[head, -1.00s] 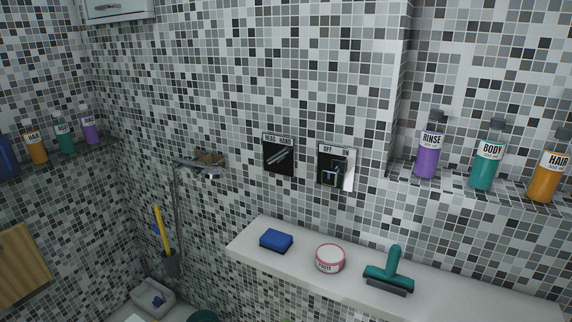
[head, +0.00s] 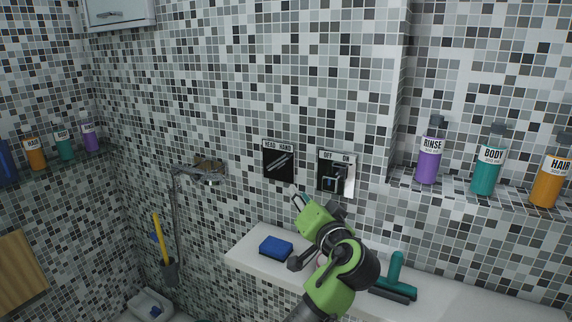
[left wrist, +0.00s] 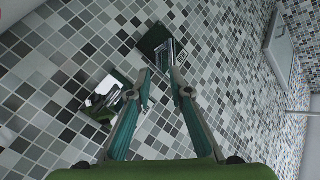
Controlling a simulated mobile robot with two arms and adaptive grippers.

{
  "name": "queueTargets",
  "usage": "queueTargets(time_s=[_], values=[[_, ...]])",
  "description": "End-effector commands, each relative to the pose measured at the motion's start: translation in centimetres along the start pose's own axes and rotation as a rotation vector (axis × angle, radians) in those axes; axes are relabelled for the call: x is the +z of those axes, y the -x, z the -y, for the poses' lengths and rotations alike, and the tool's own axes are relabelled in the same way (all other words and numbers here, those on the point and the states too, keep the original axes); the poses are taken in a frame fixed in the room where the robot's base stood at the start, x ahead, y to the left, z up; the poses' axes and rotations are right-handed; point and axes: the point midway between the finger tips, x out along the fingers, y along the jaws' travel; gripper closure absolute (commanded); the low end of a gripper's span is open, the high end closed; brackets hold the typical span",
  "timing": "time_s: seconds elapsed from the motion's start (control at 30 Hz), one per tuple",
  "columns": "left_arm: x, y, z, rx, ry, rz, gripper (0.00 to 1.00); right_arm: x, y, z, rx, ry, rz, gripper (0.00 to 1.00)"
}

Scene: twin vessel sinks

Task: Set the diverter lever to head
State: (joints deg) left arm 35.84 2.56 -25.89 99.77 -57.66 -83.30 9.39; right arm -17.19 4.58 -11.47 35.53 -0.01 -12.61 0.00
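The diverter panel (head: 278,160) is a dark square plate on the tiled wall, marked HEAD on the left and HAND on the right. Its silver diverter lever (head: 280,162) slants, with its upper end toward the HAND side. In the left wrist view the dark plate (left wrist: 153,38) is beyond the fingertips, and the lever is partly behind one finger. My left gripper (head: 299,201) is below and slightly right of the panel in the head view. It also shows in the left wrist view (left wrist: 160,82), its fingers a narrow gap apart and empty. My right gripper is not in view.
The OFF/ON plate (head: 336,174) with its own handle is just right of the diverter panel. Below are a ledge (head: 455,297), a blue sponge (head: 276,247) and a teal squeegee (head: 396,280). Bottles stand on a shelf at right; a hand shower (head: 205,174) is at left.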

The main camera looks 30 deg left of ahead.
Motion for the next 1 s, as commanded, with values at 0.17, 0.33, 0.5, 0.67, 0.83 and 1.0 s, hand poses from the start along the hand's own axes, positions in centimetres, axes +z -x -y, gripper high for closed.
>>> queueTargets(time_s=[0.17, 0.33, 0.5, 0.67, 0.83, 1.0], values=[[-2.8, -0.4, 1.7, -0.062, 0.002, -0.040, 0.81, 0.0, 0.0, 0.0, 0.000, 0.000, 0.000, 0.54], [-3.0, -2.3, 1.9, -0.067, -0.001, -0.042, 0.81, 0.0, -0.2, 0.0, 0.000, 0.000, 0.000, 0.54], [-3.0, -5.8, 2.1, -0.067, 0.000, -0.040, 0.81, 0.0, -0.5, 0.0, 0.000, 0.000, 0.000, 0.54], [-3.1, -9.3, 2.3, -0.066, 0.000, -0.039, 0.81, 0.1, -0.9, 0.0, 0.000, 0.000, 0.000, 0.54], [-3.3, -12.1, 2.4, -0.064, 0.001, -0.040, 0.81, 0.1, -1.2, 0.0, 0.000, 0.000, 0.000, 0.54], [-3.3, -13.6, 2.5, -0.062, 0.002, -0.040, 0.81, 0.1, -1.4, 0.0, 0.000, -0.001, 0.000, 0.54]])
